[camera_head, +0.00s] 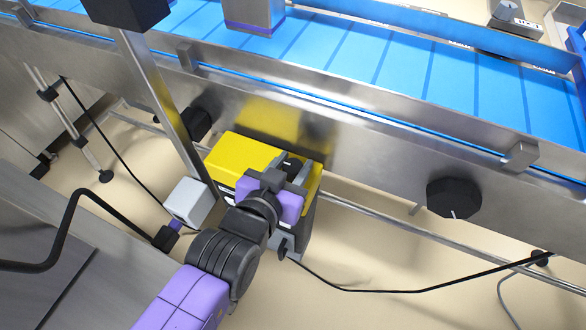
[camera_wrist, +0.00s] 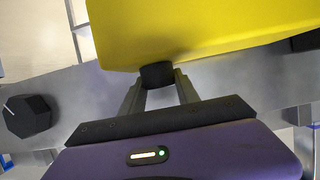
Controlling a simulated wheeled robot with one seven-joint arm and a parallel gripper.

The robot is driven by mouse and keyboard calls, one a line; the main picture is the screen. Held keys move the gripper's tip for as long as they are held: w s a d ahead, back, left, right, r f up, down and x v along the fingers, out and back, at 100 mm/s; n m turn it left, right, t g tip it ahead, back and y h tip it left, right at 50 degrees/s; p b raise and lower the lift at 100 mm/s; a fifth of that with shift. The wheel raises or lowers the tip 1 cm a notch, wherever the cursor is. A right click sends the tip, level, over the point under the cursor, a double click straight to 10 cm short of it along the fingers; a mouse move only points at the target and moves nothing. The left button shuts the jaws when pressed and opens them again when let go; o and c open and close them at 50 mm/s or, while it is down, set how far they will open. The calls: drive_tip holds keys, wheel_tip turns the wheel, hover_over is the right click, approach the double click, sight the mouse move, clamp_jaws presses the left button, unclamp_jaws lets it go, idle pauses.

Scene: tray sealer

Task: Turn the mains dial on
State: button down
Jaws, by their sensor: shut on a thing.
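A yellow box (camera_head: 240,152) with a dark lower part stands beside the conveyor's steel side. A small black dial (camera_head: 290,162) sits on it, partly hidden by my gripper. My gripper (camera_head: 289,170) reaches the box from the front, with its fingers at the dial. In the wrist view, the black dial (camera_wrist: 157,74) shows between the two fingertips of my gripper (camera_wrist: 158,82), against the yellow box (camera_wrist: 200,28). The fingers are shut on the dial. Its pointer or marking is hidden.
A blue conveyor belt (camera_head: 400,75) runs behind a steel side rail. A larger black knob (camera_head: 454,198) with a white mark is on that side at right; another black knob (camera_head: 198,122) is at left. A grey box (camera_head: 188,202) stands left of my gripper. A black cable (camera_head: 390,290) crosses the floor.

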drive_tip(key=shift+s+a+f+b, duration=0.1)
drive_tip(key=shift+s+f+b, duration=0.05)
drive_tip(key=shift+f+b, duration=0.2)
idle(0.4)
drive_tip(key=c, duration=1.2)
unclamp_jaws()
drive_tip(key=o, duration=0.3)
drive_tip(key=shift+r, duration=0.2)
drive_tip(key=shift+r, duration=0.1)
